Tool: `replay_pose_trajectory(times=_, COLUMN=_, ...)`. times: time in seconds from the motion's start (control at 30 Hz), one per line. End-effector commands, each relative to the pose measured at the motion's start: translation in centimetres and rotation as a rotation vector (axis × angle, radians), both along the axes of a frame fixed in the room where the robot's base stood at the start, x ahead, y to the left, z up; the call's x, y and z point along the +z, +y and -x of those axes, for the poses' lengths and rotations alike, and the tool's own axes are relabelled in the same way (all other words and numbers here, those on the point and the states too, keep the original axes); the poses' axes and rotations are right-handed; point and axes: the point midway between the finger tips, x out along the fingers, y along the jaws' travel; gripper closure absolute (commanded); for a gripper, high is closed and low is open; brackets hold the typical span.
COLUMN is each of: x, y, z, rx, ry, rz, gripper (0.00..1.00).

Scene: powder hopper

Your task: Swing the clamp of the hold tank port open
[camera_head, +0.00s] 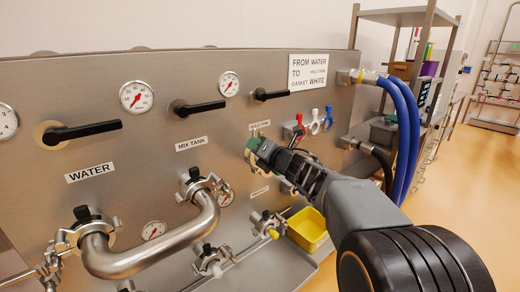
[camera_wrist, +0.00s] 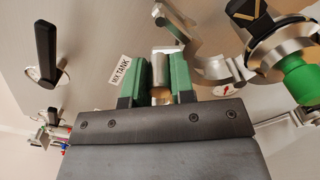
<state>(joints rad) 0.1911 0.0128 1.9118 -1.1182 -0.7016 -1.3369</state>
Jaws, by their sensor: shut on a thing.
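My gripper (camera_head: 257,148) is at the panel, below the small label beside the MIX TANK port, in the head view. In the wrist view its two green fingers (camera_wrist: 162,78) are shut on a small silver metal piece, which looks like part of the hold tank port clamp (camera_wrist: 166,56). A curved silver band (camera_wrist: 178,22) shows just beyond the fingers. My gripper and arm hide most of the hold tank port in the head view, so I cannot tell how far the clamp stands open.
A bent steel pipe (camera_head: 155,250) joins the WATER and MIX TANK ports at left. Red, blue and white clips (camera_head: 314,122) hang right of my gripper. A yellow bin (camera_head: 308,229) sits below on a ledge. Blue hoses (camera_head: 405,130) hang at right. Black valve handles (camera_head: 85,131) stick out above.

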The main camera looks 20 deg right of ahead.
Motion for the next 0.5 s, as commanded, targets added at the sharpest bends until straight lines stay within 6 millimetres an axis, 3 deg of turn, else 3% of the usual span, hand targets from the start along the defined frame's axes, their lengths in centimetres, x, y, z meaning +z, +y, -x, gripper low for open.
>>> replay_pose_trajectory(times=0.27, x=0.0, y=0.1, z=0.0, rx=0.001, ry=-0.003, rz=0.001, gripper=0.96)
replay_pose_trajectory(times=0.5, x=-1.0, y=1.4, z=0.7, rx=0.002, ry=-0.004, rz=0.000, gripper=0.96)
